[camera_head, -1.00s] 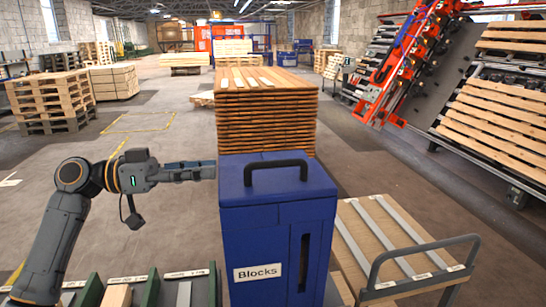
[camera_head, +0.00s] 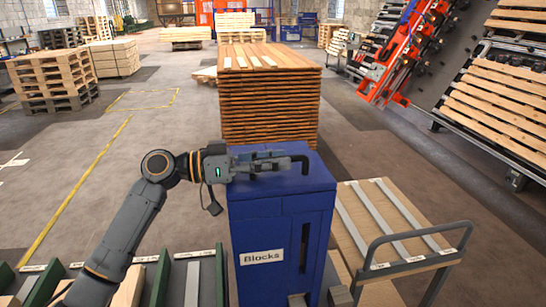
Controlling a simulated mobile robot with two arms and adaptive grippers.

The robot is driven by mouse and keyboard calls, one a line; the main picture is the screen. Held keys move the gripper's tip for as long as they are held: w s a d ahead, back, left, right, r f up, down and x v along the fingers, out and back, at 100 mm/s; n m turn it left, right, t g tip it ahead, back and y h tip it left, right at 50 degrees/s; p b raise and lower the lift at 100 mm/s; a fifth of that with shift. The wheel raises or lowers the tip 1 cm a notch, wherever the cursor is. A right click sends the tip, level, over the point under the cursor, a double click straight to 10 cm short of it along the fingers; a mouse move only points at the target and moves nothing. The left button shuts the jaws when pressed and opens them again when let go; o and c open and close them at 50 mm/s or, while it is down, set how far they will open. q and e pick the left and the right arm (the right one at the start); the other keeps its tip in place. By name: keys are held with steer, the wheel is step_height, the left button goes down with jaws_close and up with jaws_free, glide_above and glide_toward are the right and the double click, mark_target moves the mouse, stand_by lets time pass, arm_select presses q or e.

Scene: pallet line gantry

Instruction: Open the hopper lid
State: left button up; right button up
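The blue hopper (camera_head: 262,225) stands upright in the middle, with a "Blocks" label (camera_head: 262,257) and a dark vertical slot on its front. Its blue lid (camera_head: 312,180) lies flat and closed on top. A dark bar handle (camera_head: 303,163) rises from the lid; only its right end shows clearly. My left gripper (camera_head: 284,162) reaches in from the left, level, with its fingers at the handle and hiding the handle's left part. I cannot tell whether the fingers are closed on the bar or only beside it. My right gripper is not seen.
A tall stack of brown boards (camera_head: 268,105) stands right behind the hopper. A cart with a grey rail (camera_head: 420,232) is close on its right. Green-divided bins (camera_head: 160,278) lie at the lower left. Open floor (camera_head: 60,150) stretches left.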

arm_select(q)
steer(key=shift+c, duration=1.3)
jaws_close()
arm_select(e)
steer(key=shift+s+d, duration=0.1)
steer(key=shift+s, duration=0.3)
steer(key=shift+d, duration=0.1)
